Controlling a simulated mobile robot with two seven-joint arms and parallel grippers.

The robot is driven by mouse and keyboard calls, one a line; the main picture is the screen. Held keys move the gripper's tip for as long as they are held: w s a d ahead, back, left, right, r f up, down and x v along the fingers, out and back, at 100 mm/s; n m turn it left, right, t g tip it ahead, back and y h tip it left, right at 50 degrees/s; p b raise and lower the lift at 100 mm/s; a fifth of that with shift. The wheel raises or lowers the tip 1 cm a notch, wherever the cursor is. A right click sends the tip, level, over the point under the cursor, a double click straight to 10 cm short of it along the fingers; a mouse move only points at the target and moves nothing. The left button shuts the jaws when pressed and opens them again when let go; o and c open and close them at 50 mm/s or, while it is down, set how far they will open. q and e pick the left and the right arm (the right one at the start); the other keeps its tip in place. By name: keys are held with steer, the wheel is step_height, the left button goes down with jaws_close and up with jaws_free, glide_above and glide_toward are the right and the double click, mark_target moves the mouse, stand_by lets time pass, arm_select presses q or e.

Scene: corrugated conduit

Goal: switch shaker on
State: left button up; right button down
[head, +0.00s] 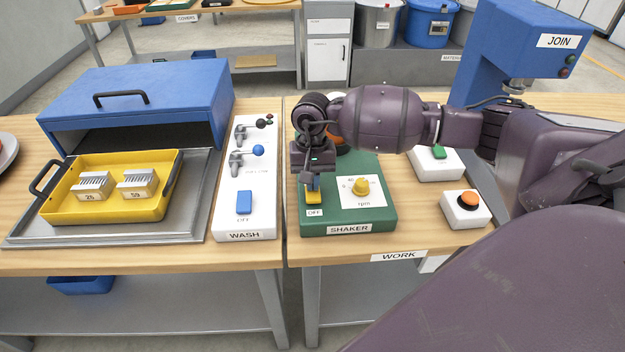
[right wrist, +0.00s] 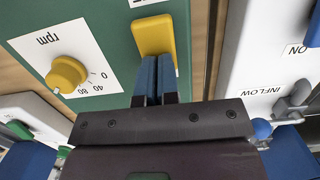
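The green shaker (head: 346,213) stands on the wooden table, with a "SHAKER" label on its front. Its yellow rocker switch (head: 314,197) is at its left side, above an "OFF" label; the switch also shows in the right wrist view (right wrist: 154,36). A yellow rpm knob (head: 361,186) sits on a white dial to the right of the switch. My right gripper (head: 313,181) points down over the switch. In the right wrist view its blue fingers (right wrist: 155,80) are together with nothing visible between them, their tips at the switch's edge; contact cannot be told. My left gripper is not in view.
The white wash panel (head: 260,200) with levers and a blue switch stands close to the left. A white box with an orange button (head: 467,201) and one with a green button (head: 439,153) stand right. The blue join press (head: 510,55) rises behind.

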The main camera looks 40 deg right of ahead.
steer(key=shift+s+a+f, duration=0.2)
steer(key=shift+s+f, duration=0.3)
steer(key=shift+f, duration=0.15)
steer(key=shift+s+a, duration=0.35)
steer(key=shift+s, duration=0.1)
step_height(320, 180, up, 15)
steer(key=w+d+p, duration=0.1)
steer(key=w, duration=0.1)
steer(key=shift+w+d+r, duration=0.15)
steer(key=shift+w+d, duration=0.05)
steer(key=shift+w, duration=0.05)
